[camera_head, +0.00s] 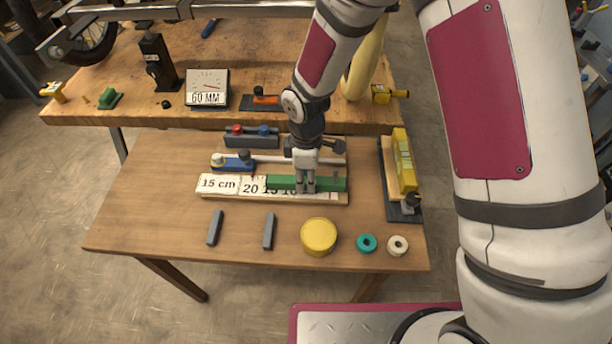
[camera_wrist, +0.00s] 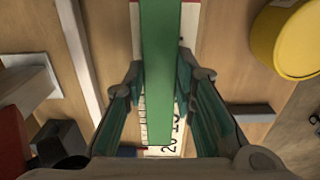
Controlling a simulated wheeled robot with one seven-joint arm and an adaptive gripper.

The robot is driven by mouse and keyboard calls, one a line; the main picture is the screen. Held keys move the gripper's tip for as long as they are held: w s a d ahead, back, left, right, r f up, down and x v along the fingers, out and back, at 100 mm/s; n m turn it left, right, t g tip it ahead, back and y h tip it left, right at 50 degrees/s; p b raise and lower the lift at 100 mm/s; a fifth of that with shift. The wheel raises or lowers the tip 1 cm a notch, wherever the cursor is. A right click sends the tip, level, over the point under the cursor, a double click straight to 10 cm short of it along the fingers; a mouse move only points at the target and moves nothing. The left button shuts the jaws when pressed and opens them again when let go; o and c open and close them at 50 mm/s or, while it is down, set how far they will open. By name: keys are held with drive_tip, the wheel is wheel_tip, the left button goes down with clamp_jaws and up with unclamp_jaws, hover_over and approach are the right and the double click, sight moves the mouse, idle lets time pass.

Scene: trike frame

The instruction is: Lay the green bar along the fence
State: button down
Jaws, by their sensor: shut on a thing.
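The green bar (camera_head: 335,184) lies crosswise between the fingers of my gripper (camera_head: 305,188), which is shut on it near its middle. It is over the scale board (camera_head: 218,187) marked in centimetres, and I cannot tell whether it touches the board. A pale rail, which looks like the fence (camera_head: 270,157), runs behind it, roughly parallel and with a gap. In the wrist view the green bar (camera_wrist: 160,65) stands lengthwise between the fingertips (camera_wrist: 160,78), covering part of the scale. The pale rail (camera_wrist: 80,50) is to its left, apart from it.
Two grey bars (camera_head: 269,231), a yellow disc (camera_head: 319,236) and two rings (camera_head: 367,243) lie in front. A yellow level (camera_head: 404,160) stands right.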

sight(306, 180)
drive_tip(key=shift+f, duration=0.15)
drive_tip(key=c, duration=1.3)
unclamp_jaws()
wheel_tip(306, 180, up, 12)
drive_tip(key=shift+r, duration=0.25)
